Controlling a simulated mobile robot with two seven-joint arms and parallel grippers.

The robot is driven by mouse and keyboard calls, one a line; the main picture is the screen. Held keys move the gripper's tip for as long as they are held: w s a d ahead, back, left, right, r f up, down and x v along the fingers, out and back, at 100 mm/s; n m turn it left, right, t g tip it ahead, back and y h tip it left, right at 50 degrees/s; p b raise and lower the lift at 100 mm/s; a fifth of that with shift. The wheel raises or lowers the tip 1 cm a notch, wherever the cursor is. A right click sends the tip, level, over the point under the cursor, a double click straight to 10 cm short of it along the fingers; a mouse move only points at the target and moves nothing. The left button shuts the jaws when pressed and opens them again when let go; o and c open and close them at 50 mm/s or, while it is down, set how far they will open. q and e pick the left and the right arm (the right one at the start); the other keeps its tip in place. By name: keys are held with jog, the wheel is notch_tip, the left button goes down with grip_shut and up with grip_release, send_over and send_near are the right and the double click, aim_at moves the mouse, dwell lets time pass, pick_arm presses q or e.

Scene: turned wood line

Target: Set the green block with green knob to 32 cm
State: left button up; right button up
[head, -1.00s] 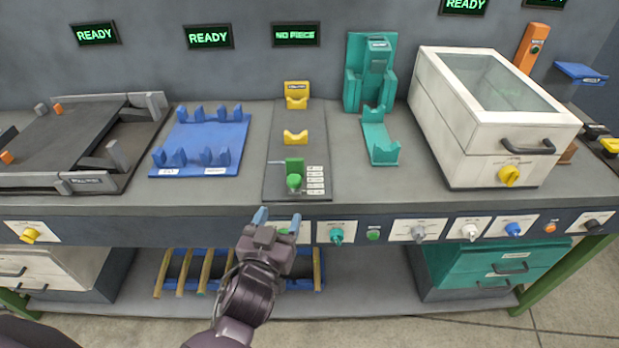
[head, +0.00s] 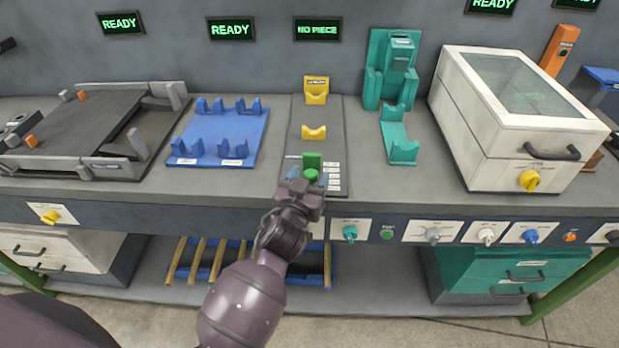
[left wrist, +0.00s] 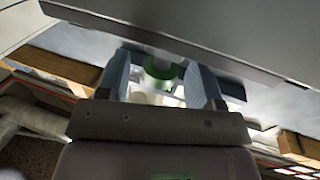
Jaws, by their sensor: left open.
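The green block (head: 312,160) stands at the near end of a grey measuring plate, beside a column of small white labels. Its green knob (head: 311,175) faces me, just beyond my left gripper (head: 306,183). In the left wrist view, the blue fingers of the left gripper (left wrist: 160,66) are open, and a round green knob (left wrist: 164,74) shows between them. I cannot tell whether either finger touches it. The arm and gripper hide the plate's near edge in the head view. The label numbers are too small to read. My right gripper is not in view.
A blue cradle rack (head: 222,140) is left, a teal holder (head: 402,150) right, and a white lidded box (head: 515,150) farther right. A display above reads NO PIECE (head: 318,29).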

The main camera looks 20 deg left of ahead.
aim_at(308, 171)
pick_arm(q)
jog(key=shift+w, duration=0.1)
grip_shut()
jog(key=shift+w+a, duration=0.3)
jog(key=shift+w, duration=0.7)
jog(key=shift+w+a, duration=0.25)
jog(key=shift+w, duration=0.7)
grip_release()
jog(key=shift+s, duration=0.15)
jog(key=s, duration=1)
jog(key=shift+s, duration=0.3)
